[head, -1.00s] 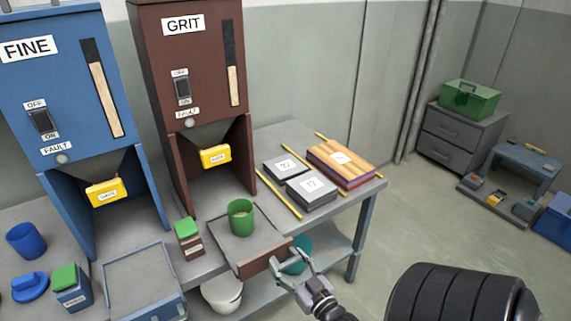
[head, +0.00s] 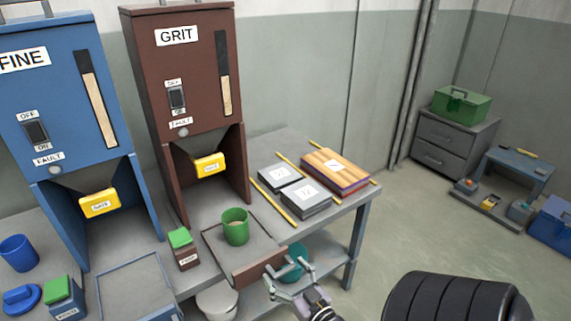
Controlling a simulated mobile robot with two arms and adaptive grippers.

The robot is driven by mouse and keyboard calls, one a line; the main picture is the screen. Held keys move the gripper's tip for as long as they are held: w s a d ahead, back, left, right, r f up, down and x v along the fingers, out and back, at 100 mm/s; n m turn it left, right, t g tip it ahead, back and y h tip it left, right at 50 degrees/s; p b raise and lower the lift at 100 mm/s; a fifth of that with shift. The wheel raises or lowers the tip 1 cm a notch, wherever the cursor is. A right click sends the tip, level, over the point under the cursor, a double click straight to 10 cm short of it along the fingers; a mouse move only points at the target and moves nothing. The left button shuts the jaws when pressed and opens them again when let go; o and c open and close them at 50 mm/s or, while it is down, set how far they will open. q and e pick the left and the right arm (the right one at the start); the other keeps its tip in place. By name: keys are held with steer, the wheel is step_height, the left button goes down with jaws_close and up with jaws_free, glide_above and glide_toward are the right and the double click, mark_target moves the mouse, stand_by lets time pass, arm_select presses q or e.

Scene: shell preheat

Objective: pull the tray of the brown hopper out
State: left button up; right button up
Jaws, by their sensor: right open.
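The brown hopper (head: 187,75) labelled GRIT stands on the bench. Its tray (head: 218,249) sticks out in front, past the bench edge, with a brown front panel (head: 259,268). My left gripper is not in view.
The blue FINE hopper (head: 60,120) stands to the left with its tray (head: 135,290) in front. A small green-lidded box (head: 184,249) stands left of the brown tray. A white bowl (head: 217,303) and a teal bowl (head: 293,264) are below.

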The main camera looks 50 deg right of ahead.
steer(key=v, duration=1.1)
steer(key=shift+s, duration=0.35)
steer(key=shift+a, duration=0.15)
